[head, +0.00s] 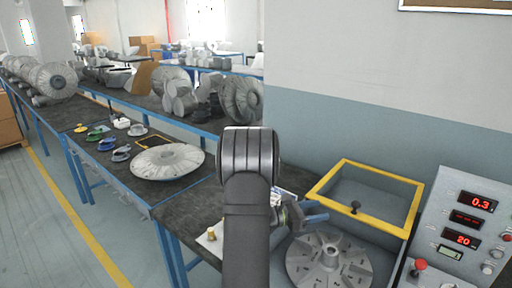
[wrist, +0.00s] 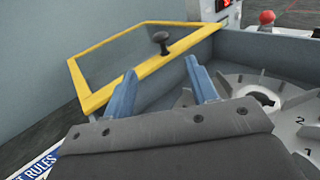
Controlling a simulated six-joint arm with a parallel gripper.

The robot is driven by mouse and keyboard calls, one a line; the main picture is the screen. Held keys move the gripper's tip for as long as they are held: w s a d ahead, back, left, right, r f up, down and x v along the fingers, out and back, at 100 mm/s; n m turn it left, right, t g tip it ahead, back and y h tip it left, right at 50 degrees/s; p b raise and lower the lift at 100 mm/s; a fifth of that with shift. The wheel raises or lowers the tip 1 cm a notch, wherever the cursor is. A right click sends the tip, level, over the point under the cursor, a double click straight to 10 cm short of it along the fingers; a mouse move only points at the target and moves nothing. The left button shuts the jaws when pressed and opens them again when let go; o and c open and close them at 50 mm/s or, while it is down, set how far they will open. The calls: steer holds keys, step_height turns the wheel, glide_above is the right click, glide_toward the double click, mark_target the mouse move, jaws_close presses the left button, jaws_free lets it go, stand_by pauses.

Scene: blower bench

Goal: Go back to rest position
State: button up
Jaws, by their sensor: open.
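My gripper (head: 320,211) shows in the head view just right of my raised dark arm, which hides part of the bench behind it. In the wrist view its two blue fingers (wrist: 162,86) stand wide apart with nothing between them. The gripper is open and empty. It is near the grey slotted rotor disc (head: 330,258) and the yellow-framed clear lid (head: 372,176). The lid, with its black knob, also shows beyond the fingers in the wrist view (wrist: 90,98). The disc is at the right there (wrist: 230,82).
A control panel (head: 468,228) with red displays stands at the right. A small brass-coloured piece (head: 211,234) lies on a white sheet left of my arm. A round grey disc (head: 167,161) and several small coloured parts lie on the left bench. A wall (head: 390,60) is behind the lid.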

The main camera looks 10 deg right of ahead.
mark_target(352, 204)
steer(key=d, duration=0.5)
steer(key=w+d, duration=0.1)
steer(key=d, duration=0.9)
steer(key=shift+w, duration=0.3)
steer(key=s+a, duration=0.2)
steer(key=a, duration=1.5)
steer(key=shift+a, duration=0.15)
